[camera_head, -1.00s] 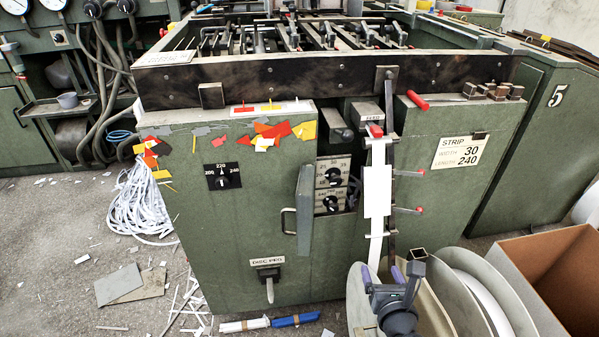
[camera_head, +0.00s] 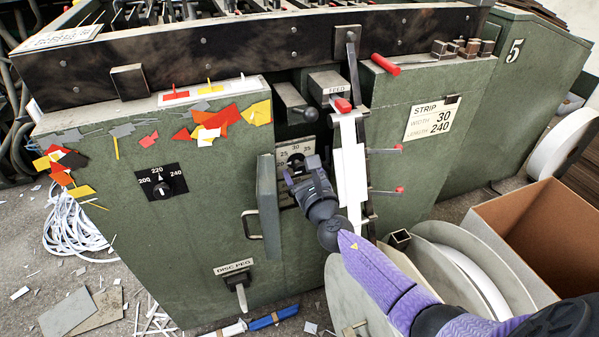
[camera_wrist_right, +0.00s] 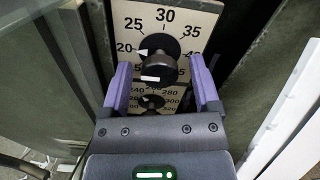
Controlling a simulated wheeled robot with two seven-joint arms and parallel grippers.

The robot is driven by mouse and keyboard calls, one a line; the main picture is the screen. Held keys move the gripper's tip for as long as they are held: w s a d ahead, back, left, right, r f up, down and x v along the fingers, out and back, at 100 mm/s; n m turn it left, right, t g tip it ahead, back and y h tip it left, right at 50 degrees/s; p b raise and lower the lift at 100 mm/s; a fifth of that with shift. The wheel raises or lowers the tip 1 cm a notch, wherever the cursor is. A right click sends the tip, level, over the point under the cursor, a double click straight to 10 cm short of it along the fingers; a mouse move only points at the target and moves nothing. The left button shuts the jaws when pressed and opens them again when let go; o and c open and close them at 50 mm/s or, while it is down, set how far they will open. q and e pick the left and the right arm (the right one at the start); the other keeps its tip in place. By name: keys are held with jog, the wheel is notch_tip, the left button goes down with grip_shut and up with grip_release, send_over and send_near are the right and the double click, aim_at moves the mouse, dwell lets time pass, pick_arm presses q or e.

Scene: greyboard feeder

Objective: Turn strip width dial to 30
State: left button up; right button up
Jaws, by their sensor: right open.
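The strip width dial (camera_wrist_right: 155,62) is a black round knob on a pale plate (camera_wrist_right: 190,20) marked 20, 25, 30, 35 and on. In the wrist view my right gripper (camera_wrist_right: 161,80) is open, with one purple finger on each side of the knob's lower part. I cannot tell whether the fingers touch it. My left gripper is not in view.
A lower dial (camera_wrist_right: 152,102) marked 240 to 320 sits below. An open green door (camera_head: 268,205) stands left of the dials, and a white strip (camera_head: 350,175) hangs at right. A sign (camera_head: 433,118) reads strip width 30, length 240. Reels (camera_head: 460,270) and a cardboard box (camera_head: 535,225) stand lower right.

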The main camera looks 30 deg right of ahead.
jog(key=shift+w, duration=0.25)
jog(key=shift+w+d, duration=0.1)
grip_shut()
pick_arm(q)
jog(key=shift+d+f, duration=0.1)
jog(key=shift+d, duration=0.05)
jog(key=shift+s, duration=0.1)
pick_arm(e)
jog(key=shift+m, duration=0.3)
